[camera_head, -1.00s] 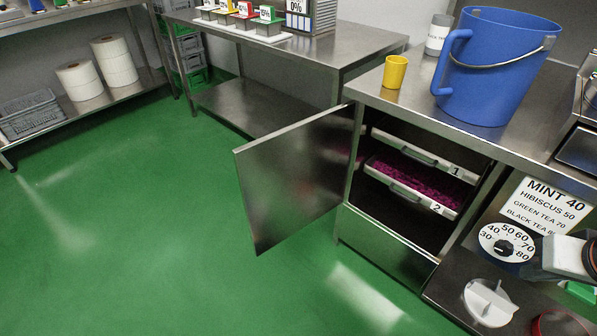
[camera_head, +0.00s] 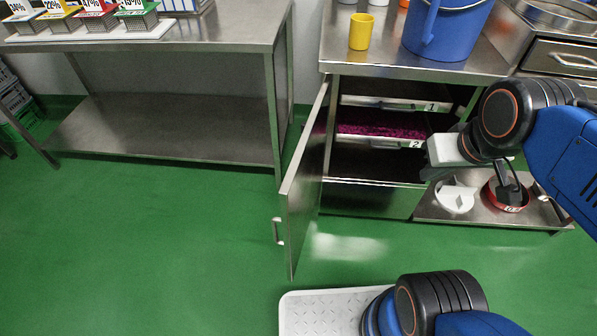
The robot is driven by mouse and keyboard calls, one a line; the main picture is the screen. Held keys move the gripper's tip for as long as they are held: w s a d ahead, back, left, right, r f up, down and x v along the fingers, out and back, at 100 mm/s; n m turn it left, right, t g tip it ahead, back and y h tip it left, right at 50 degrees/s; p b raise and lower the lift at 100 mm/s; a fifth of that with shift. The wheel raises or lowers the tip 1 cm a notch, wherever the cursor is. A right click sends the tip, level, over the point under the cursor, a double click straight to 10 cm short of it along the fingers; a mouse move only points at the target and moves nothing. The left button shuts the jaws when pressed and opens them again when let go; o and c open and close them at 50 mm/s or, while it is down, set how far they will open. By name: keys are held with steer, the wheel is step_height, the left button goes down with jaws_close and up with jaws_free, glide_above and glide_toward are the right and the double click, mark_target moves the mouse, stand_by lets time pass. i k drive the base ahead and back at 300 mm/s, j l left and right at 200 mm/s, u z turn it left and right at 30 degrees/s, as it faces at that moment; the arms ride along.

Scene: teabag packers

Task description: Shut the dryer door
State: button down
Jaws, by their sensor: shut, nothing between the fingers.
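The steel dryer door (camera_head: 306,185) stands wide open, hinged at the left side of the dryer opening and swung out toward me. Its handle (camera_head: 278,232) is on the outer face, near the free edge. Inside the dryer (camera_head: 370,200) are tray 1 (camera_head: 385,103) and tray 2 (camera_head: 375,140), which holds purple-red petals. Both trays sit within the opening. My gripper (camera_head: 428,173) is shut and empty in front of the right side of the opening, to the right of the door and apart from it. My arm hides part of the dryer's right side.
A blue bucket (camera_head: 450,30) and a yellow cup (camera_head: 361,32) stand on the counter above. A white round piece (camera_head: 455,197) and a red ring (camera_head: 510,197) lie on the low shelf at right. A steel table (camera_head: 180,50) stands at left. The green floor left of the door is clear.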

mark_target(298, 192)
steer(key=j+z, duration=0.2)
steer(key=j, duration=0.55)
steer(key=k+j+z, duration=0.2)
steer(key=j, duration=0.55)
steer(key=j+z, duration=0.4)
steer(key=j, duration=0.25)
steer(key=k+l, duration=0.1)
steer(key=l, duration=1)
steer(key=k+l, duration=0.15)
steer(key=l, duration=0.35)
steer(key=i+l+u, duration=0.05)
